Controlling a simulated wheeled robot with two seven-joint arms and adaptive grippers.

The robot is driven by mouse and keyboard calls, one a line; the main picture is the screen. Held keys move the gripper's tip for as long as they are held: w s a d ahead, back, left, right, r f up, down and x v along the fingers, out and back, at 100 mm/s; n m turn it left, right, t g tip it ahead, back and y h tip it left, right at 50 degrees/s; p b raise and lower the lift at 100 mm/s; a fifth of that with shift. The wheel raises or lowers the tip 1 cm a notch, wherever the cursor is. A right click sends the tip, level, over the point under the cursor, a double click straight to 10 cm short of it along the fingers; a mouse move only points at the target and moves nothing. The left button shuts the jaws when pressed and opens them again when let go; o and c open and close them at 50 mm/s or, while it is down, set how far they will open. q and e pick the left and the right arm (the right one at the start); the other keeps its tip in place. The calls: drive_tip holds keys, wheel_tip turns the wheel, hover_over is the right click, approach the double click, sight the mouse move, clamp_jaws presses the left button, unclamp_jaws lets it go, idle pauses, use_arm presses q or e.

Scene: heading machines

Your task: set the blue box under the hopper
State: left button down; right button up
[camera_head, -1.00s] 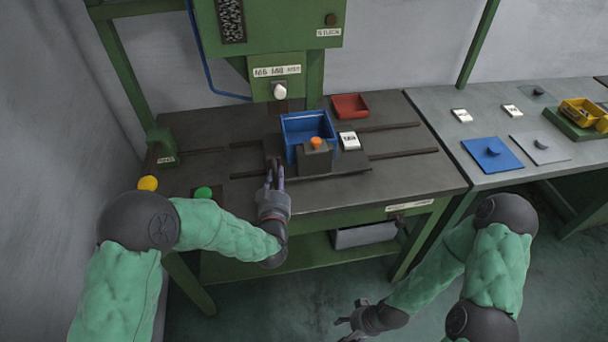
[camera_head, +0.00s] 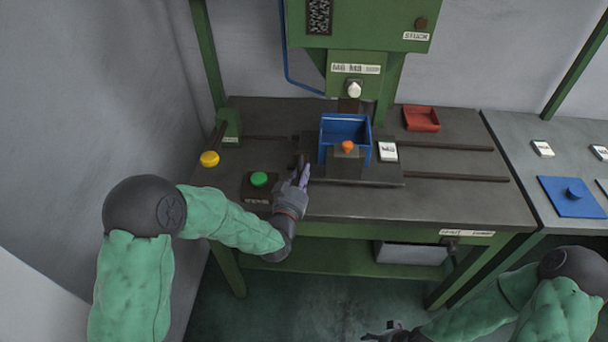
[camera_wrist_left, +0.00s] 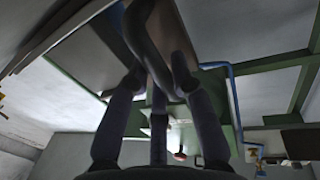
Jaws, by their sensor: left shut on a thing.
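The blue box (camera_head: 334,126) stands upright on a dark sliding plate (camera_head: 383,181) on the machine table. In the picture it lies below the hopper's white nozzle (camera_head: 354,90), which is nearer its right half; the depth between them is hard to judge. A dark block with an orange knob (camera_head: 347,146) stands in front of the box. My left gripper (camera_head: 300,175) is shut on a dark handle (camera_head: 299,160) at the plate's left end. The wrist view shows the fingers around this dark curved handle (camera_wrist_left: 146,45). My right gripper (camera_head: 384,333) is low at the bottom edge, partly cut off.
A green button (camera_head: 259,179) is just left of my left gripper, and a yellow knob (camera_head: 209,158) farther left. A white card (camera_head: 387,151) is right of the box. A red tray (camera_head: 421,118) is behind right. Rail slots (camera_head: 455,147) run right. A grey table (camera_head: 515,150) adjoins.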

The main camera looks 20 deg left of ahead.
use_arm(q)
drive_tip(key=c, duration=1)
unclamp_jaws()
drive_tip(key=shift+a, duration=0.3)
drive_tip(key=shift+c, duration=0.2)
drive_tip(key=s+d, duration=0.1)
drive_tip(key=s, duration=1.1)
drive_tip(key=shift+d, duration=0.3)
